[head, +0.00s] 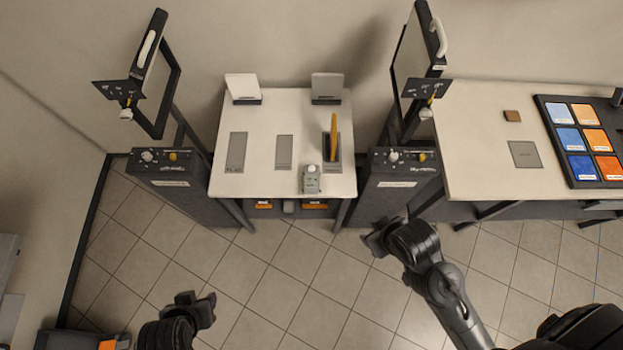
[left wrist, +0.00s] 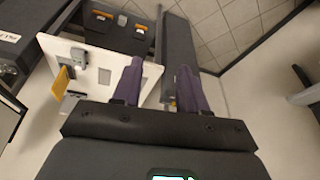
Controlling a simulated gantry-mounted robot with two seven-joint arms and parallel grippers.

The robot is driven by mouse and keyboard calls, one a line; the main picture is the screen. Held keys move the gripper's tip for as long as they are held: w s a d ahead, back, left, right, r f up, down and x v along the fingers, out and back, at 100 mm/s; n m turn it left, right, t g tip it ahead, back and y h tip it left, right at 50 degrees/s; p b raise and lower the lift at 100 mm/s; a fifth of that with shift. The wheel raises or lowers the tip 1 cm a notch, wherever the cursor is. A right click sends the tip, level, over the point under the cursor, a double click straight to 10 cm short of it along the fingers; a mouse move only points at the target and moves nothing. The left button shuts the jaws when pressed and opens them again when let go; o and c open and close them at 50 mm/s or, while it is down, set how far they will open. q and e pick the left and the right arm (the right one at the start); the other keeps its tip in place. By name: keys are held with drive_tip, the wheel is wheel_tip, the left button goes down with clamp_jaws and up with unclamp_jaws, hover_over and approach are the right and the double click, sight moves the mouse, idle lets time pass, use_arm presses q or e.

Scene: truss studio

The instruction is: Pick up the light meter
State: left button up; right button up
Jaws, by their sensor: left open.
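The light meter appears to be the small grey-green device (head: 311,181) near the front right edge of the white table; it also shows in the left wrist view (left wrist: 80,57). My left gripper (head: 196,302) is open and empty over the floor, in front and to the left of the table, well apart from the device. Its two spread fingers show in the left wrist view (left wrist: 158,70). My right gripper (head: 371,240) is over the floor to the right of the device, with nothing visible in it; its finger gap is unclear.
The white table (head: 260,180) has grey marked patches, a yellow upright piece (head: 334,137) behind the device and two white panels at the back. Dark consoles (head: 170,180) with tilted frames flank it. A right-hand table (head: 480,150) holds a colour-swatch board (head: 577,178).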

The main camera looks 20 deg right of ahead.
use_arm(q)
drive_tip(key=shift+s+d, duration=0.15)
idle(0.3)
drive_tip(key=o, duration=1)
